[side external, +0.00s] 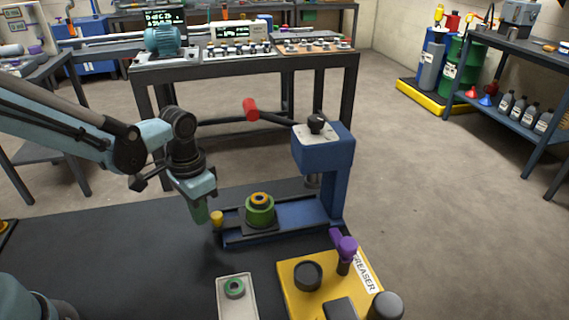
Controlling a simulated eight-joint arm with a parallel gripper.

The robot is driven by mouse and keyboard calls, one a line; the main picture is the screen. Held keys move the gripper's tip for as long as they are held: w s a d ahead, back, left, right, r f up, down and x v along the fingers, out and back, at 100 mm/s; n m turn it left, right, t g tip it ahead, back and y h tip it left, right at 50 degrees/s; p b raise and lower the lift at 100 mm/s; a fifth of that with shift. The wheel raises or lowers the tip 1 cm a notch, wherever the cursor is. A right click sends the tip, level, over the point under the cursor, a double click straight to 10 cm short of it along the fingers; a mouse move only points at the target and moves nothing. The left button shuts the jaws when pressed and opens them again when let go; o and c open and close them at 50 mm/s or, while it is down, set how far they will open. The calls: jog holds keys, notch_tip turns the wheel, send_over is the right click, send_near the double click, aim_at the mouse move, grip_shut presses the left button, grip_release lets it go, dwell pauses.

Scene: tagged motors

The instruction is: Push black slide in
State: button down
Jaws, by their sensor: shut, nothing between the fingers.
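A blue press (336,180) stands on the dark mat with its base reaching left. On its base lies a black slide (228,226), whose left end carries a yellow knob (217,218). A green round part (260,213) with an orange ring on top sits on the slide, left of the press column and not under the press head. My gripper (201,216) points down just left of the yellow knob. It is shut and empty. I cannot tell whether its tip touches the knob.
A red-ended lever (250,108) sticks out left from the press head. In front are a yellow greaser (300,302) with a purple handle (345,245) and a pale tray (237,312) holding a green ring (234,288). A workbench (165,76) stands behind.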

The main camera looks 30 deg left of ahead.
aim_at(253, 199)
jog(key=shift+w+d, duration=0.1)
jog(key=shift+w, duration=0.05)
jog(key=shift+w+d, duration=3.85)
jog(key=shift+s+a, duration=0.75)
notch_tip(253, 199, up, 6)
jog(key=s+a, duration=0.2)
